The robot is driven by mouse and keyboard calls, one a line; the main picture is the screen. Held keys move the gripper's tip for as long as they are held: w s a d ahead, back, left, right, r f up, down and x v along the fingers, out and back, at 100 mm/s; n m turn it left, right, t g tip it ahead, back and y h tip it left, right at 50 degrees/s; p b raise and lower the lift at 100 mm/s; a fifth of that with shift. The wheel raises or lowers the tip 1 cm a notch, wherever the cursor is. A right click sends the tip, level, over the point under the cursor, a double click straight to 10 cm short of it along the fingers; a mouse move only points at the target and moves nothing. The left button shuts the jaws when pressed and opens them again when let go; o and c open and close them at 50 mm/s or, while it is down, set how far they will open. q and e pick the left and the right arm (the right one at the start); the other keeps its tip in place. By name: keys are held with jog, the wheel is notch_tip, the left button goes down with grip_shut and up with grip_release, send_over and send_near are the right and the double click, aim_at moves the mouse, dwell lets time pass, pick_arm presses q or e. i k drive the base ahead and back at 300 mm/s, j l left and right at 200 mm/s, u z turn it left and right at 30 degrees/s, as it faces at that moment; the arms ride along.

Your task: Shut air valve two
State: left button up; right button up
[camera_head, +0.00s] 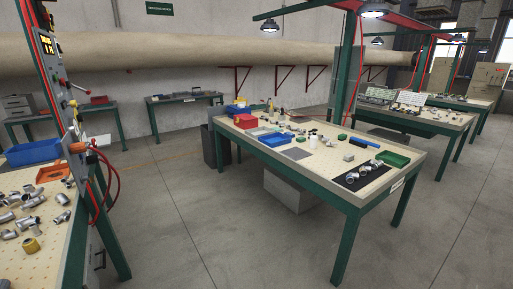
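A tall grey panel (60,92) stands edge-on at the left, above the near workbench. It carries several fittings and handles, among them a lever with a red end (82,89), an orange-brown fitting (77,148) low down and a white handle (101,141) beside it. Red hoses (116,180) hang from its lower right side. I cannot read any valve number, so I cannot tell which one is air valve two or how it is set. Neither of my grippers is in view.
The near left bench (62,238) holds metal pipe fittings, a blue bin (34,152) and an orange tray (53,173). A green-legged table (330,186) with small parts stands at centre right. The concrete floor (215,235) between them is clear.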

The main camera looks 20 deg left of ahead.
aim_at(94, 142)
jog(key=i+u, duration=0.2)
jog(key=u, duration=0.25)
jog(key=i+u, duration=0.2)
jog(key=u, duration=0.25)
jog(key=i+l+u, duration=0.15)
jog(key=u, duration=0.25)
jog(key=i+l+u, duration=0.15)
jog(key=u, duration=0.3)
jog(key=i+l+u, duration=0.4)
jog(key=k+j, duration=0.05)
jog(key=k, duration=0.05)
